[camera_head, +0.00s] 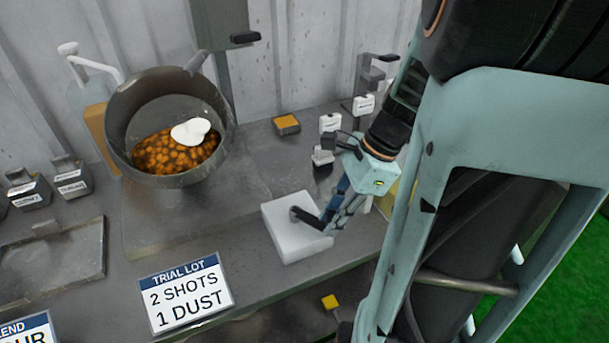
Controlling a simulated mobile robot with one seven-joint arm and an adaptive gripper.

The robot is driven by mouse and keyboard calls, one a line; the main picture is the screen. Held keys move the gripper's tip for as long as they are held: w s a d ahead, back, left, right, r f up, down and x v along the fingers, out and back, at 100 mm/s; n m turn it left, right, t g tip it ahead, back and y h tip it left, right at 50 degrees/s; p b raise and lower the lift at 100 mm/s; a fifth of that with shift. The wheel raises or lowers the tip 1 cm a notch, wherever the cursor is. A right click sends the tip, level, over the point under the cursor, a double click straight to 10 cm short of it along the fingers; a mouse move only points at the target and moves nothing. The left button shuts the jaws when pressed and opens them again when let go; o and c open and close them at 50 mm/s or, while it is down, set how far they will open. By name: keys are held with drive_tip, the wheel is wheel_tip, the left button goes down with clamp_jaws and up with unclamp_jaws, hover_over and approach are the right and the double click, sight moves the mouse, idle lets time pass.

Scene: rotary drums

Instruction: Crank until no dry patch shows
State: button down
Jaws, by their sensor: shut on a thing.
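A round metal drum (122,95) stands tilted at the left, its open mouth facing the camera. Orange-brown pieces (165,157) lie in its lower part, with a white patch (191,131) on top at the right. Many pieces look plain orange-brown; I cannot tell wet from dry on each one. A white block (287,243) sits on the bench right of the drum, with a dark crank arm (304,216) on its top. My gripper (333,216) is over the block's right side, shut on the crank's handle end. The fingers largely hide the grip.
Small labelled containers (72,180) and a shallow metal tray (50,262) are at left. A sign (186,296) reads "TRIAL LOT 2 SHOTS 1 DUST". Small labelled items (330,123) stand behind my gripper.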

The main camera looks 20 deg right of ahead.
drive_tip(key=shift+d, duration=0.1)
drive_tip(key=shift+w+d+n+g+h+p, duration=0.1)
drive_tip(key=shift+w+n+g+h+p, duration=0.95)
drive_tip(key=shift+w+n, duration=1.85)
drive_tip(key=shift+w+a+n+g+h+p, duration=0.1)
drive_tip(key=shift+w+n+g+h+p, duration=0.4)
drive_tip(key=shift+w+n+p, duration=2.2)
drive_tip(key=shift+w+d+n+g+h+p, duration=0.15)
drive_tip(key=shift+w+n+g+h, duration=0.3)
drive_tip(key=shift+w+n+g, duration=2.35)
drive_tip(key=shift+s+a+n+t, duration=0.35)
drive_tip(key=shift+n+t, duration=0.3)
drive_tip(key=shift+t, duration=0.2)
drive_tip(key=shift+s+a+n+t, duration=0.3)
drive_tip(key=shift+n+t, duration=0.35)
drive_tip(key=shift+t, duration=0.15)
drive_tip(key=shift+a, duration=0.2)
